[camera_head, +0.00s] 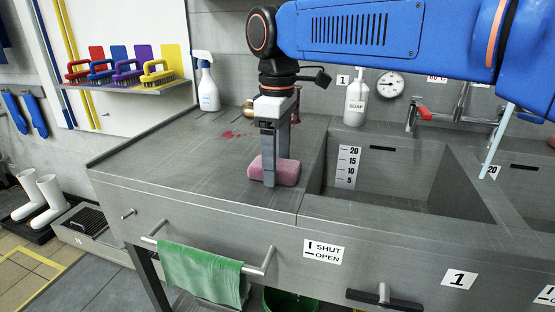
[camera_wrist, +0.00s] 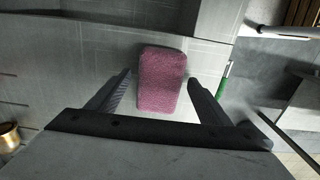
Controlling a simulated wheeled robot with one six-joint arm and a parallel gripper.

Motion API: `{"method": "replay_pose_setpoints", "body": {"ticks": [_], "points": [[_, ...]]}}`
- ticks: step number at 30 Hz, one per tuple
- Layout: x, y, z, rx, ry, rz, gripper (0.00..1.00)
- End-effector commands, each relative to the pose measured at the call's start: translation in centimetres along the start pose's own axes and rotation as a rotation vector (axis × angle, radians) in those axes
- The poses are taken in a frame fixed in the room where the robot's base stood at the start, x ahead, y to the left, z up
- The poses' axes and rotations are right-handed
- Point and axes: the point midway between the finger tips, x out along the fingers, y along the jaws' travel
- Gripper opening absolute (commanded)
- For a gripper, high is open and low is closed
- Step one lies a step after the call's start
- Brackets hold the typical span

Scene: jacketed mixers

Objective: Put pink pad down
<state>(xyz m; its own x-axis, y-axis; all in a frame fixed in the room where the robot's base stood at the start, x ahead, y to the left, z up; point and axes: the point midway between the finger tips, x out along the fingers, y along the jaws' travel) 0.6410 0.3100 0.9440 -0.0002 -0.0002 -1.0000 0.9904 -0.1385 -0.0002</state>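The pink pad (camera_head: 286,171) lies on the grey steel counter, just left of the sink's edge. In the wrist view the pad (camera_wrist: 161,80) sits between the two fingers, with a gap on the left side and a narrower one on the right. My gripper (camera_head: 276,172) points down over the pad, one finger in front of it and the other behind. In the wrist view my gripper (camera_wrist: 159,77) is open, its fingers not closed on the pad. The pad's underside is hidden; it appears to rest on the counter.
A sink basin (camera_head: 400,185) opens to the right. A white soap bottle (camera_head: 356,100) and a spray bottle (camera_head: 207,88) stand at the back. Red stains (camera_head: 230,134) mark the counter left of my gripper. A green towel (camera_head: 203,272) hangs on the front rail.

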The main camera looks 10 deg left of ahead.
Motion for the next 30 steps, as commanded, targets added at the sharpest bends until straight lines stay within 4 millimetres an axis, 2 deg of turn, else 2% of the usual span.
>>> {"method": "replay_pose_setpoints", "body": {"ticks": [7,10,17,30], "points": [[0.5,0.0,0.0,0.000,-0.001,-0.001,0.73],[-0.8,0.1,-0.1,0.000,0.003,0.002,0.73],[-5.1,-0.2,0.7,0.000,0.003,0.002,0.73],[-13.6,-0.1,0.6,0.000,0.001,0.001,0.73]]}}
